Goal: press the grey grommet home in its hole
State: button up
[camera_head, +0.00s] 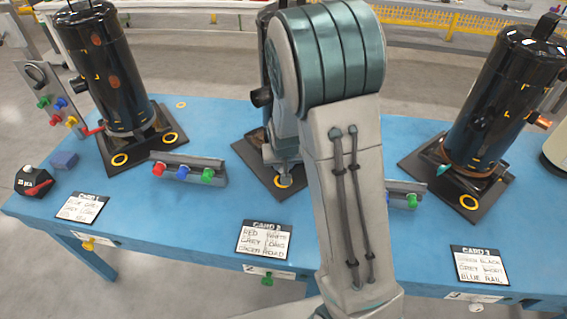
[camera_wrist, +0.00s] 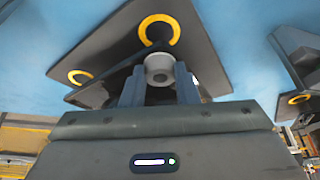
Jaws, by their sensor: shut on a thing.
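My gripper (camera_wrist: 160,86) is shut on the grey grommet (camera_wrist: 160,67), whose round face with a dark centre shows between the fingertips in the wrist view. The grommet is close to a dark hole ringed in yellow (camera_wrist: 159,19) on a dark base plate (camera_wrist: 110,43). I cannot tell whether it touches the plate or sits in the hole. In the head view the plate of the middle compressor (camera_head: 260,170) is partly behind my arm. A yellow ring (camera_head: 284,182) shows there, with my gripper above it and mostly hidden.
Compressors stand on dark plates at left (camera_head: 107,70) and right (camera_head: 500,95). A rack (camera_head: 192,168) with red, blue and green pieces lies left of my arm; another (camera_head: 405,190) is partly hidden. Written cards lie along the blue table's (camera_head: 190,215) front.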

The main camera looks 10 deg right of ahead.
jog(key=shift+f, duration=0.3)
jog(key=o, duration=1.1)
jog(key=shift+r, duration=0.15)
jog(key=p+v, duration=0.1)
jog(key=v, duration=1.2)
jog(key=shift+s+r+p, duration=0.1)
jog(key=shift+r+p, duration=0.25)
jog(key=shift+n+g+y, duration=0.4)
jog(key=shift+n+g, duration=0.2)
jog(key=shift+g, duration=0.3)
jog(key=s+r+p, duration=0.1)
jog(key=s+r, duration=0.2)
jog(key=s, duration=0.3)
jog(key=s+r+p, duration=0.1)
jog(key=s+r, duration=0.2)
jog(key=s, duration=0.3)
jog(key=s+d+r+p, duration=0.1)
jog(key=s+r, duration=0.2)
jog(key=s, duration=0.3)
jog(key=shift+r, duration=0.15)
